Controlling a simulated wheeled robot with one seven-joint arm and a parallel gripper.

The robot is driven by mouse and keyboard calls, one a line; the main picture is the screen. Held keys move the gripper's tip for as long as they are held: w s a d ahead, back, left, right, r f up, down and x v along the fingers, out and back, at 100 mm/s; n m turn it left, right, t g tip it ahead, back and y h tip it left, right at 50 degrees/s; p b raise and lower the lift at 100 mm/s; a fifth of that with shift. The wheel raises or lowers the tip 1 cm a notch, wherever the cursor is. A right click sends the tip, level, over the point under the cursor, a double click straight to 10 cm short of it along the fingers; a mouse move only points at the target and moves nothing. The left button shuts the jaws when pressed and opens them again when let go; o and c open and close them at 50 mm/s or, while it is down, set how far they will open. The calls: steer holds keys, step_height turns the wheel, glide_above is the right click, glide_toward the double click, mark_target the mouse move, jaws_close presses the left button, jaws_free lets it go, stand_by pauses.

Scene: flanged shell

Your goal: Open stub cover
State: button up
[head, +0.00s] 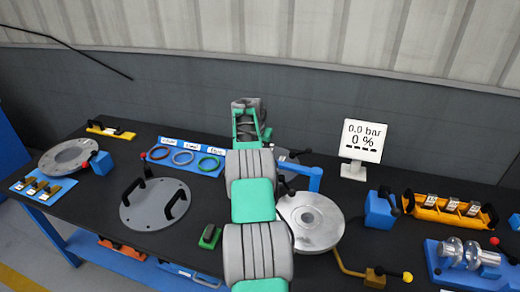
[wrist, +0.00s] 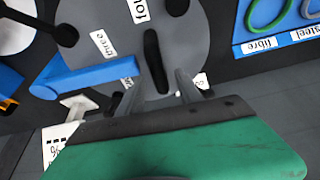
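The stub cover looks to be the grey disc (wrist: 185,40) with a black bar handle (wrist: 153,60) in the wrist view. White labels lie on and around it, one reading "three". A blue arm (wrist: 85,77) reaches over the disc's edge. My gripper (wrist: 157,82) is open, its two grey fingers apart on either side of the handle's near end; I cannot tell whether they touch it. In the head view my arm hides most of the disc; a grey piece (head: 284,157) and the blue arm (head: 308,171) show beside my gripper (head: 246,104).
A shiny round flange (head: 312,222) lies right of my arm. A display (head: 361,142) reads 0.0 bar, 0 %. A grey plate with two handles (head: 155,205) and coloured rings (head: 184,157) are on the left. An orange tray (head: 450,212) stands right. Bare black tabletop shows around the plate.

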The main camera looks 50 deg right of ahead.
steer(key=shift+b+v, duration=0.9)
steer(key=shift+v, duration=3.05)
steer(key=shift+d, duration=0.15)
steer(key=shift+w+a+r, duration=0.1)
steer(key=shift+a+r, duration=0.05)
steer(key=shift+a, duration=0.15)
steer(key=w+a+r+n+t+y, duration=0.1)
steer(key=a+r+n, duration=0.25)
steer(key=a, duration=1.05)
steer(key=a+r+n+t+y, duration=0.1)
steer(key=a+r+n, duration=0.3)
steer(key=a, duration=1)
steer(key=s+a+f+n+y, duration=0.1)
steer(key=s+a+f+n, duration=0.2)
steer(key=s+a, duration=0.6)
steer(key=s+a+f+n+y, duration=0.1)
steer(key=s+a+f+n, duration=0.2)
steer(key=s+a, duration=0.6)
steer(key=a+n, duration=0.1)
steer(key=a, duration=0.5)
steer(key=shift+a+t, duration=0.4)
